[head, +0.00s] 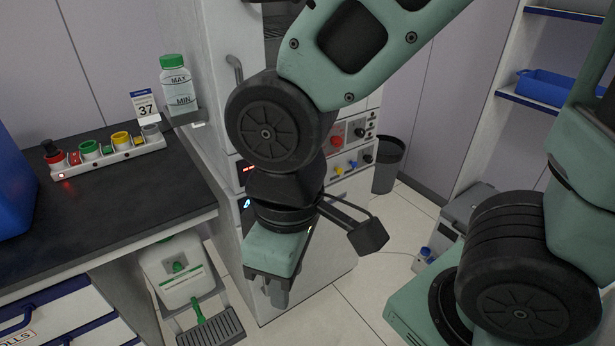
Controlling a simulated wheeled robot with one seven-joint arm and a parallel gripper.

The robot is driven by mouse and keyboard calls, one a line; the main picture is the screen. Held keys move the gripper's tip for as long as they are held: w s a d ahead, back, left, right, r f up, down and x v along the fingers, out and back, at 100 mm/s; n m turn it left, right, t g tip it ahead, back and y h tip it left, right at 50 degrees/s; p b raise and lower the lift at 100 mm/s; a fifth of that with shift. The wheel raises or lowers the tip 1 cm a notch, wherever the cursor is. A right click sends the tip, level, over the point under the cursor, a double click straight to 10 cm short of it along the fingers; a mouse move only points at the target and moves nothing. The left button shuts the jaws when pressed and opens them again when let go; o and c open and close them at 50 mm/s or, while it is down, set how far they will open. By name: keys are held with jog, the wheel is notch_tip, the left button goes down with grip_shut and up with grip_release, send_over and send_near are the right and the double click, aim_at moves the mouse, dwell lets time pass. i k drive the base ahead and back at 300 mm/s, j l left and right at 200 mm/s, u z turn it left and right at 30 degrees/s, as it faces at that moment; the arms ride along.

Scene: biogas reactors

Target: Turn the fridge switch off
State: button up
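A tall white cabinet unit (210,100) stands in the middle, and I cannot tell for sure whether it is the fridge. Its front has a small red-lit display (245,168) and a panel with a red round knob (337,141) and several black knobs. Below are small yellow and blue controls (340,169). I cannot make out which control is the fridge switch; my arm hides much of the front. My gripper (275,292) points down in front of the unit's lower part, apparently touching nothing. Its fingertips are small and dark, and their gap is unclear.
A black counter (110,205) on the left carries a strip of coloured buttons (108,148). A MAX/MIN bottle (177,85) sits on a small shelf. A white canister (178,270) stands under the counter. A dark bin (388,165) stands right of the unit; tiled floor (350,300) is partly clear.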

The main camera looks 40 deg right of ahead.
aim_at(368, 159)
jog(key=l+z, duration=0.3)
jog(key=l, duration=0.35)
jog(key=i+l+z, duration=0.15)
jog(key=l+z, duration=0.15)
jog(key=l, duration=0.3)
